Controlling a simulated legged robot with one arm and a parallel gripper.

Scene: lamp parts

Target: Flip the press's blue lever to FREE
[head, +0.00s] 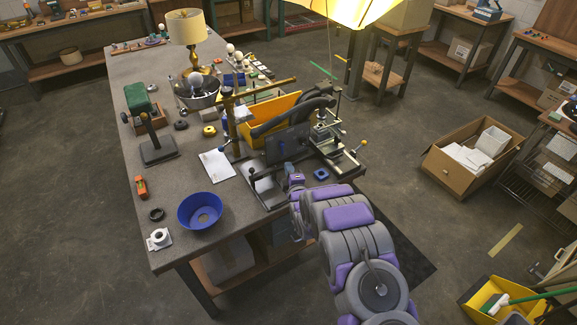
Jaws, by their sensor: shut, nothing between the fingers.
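A metal press-like fixture (327,138) with upright rods and a yellow ball knob stands at the table's right edge. A dark upright plate (290,142) stands to its left. A small blue part (281,151) shows against the plate and may be the lever. Its setting and any FREE marking are too small to read. My gripper (288,168) is at the end of my grey and purple arm, just below the blue part in the picture. It looks shut and holds nothing. I cannot tell whether it touches the blue part.
A yellow bin (265,121) is behind the plate.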

